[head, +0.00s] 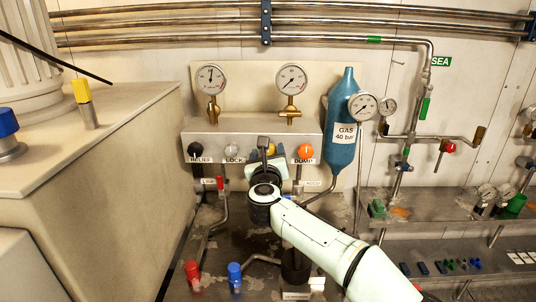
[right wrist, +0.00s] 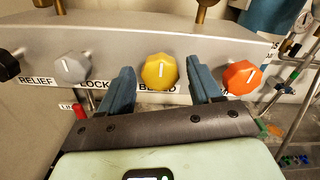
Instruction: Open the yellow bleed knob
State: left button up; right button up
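The yellow bleed knob (right wrist: 160,71) is on the front of a grey panel, with a white line on its face standing nearly upright. In the head view only a bit of the yellow knob (head: 271,150) shows past my right gripper (head: 264,150). In the right wrist view the right gripper's (right wrist: 159,80) two blue fingers are apart, one on each side of the knob, with gaps between. How far they reach along the knob's depth is hard to tell. My left gripper is not in view.
A grey lock knob (right wrist: 75,67) and an orange dump knob (right wrist: 241,77) flank the yellow one closely. A black relief knob (head: 195,150) is further left. Gauges (head: 291,79) stand above, a blue gas bottle (head: 342,125) to the right. A red-handled valve (head: 221,184) is below.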

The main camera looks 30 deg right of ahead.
jog(key=c, duration=0.8)
pick_arm(q)
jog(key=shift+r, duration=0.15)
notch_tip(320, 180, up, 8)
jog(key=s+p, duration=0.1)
jog(key=p, duration=0.9)
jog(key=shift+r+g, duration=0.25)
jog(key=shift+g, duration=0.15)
pick_arm(e)
jog(key=n, duration=1.7)
jog(key=shift+w+a+f+n, duration=0.1)
jog(key=shift+a+f+n, duration=0.1)
jog(key=shift+n, duration=0.1)
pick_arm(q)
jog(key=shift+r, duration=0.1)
pick_arm(e)
jog(key=shift+d, duration=0.1)
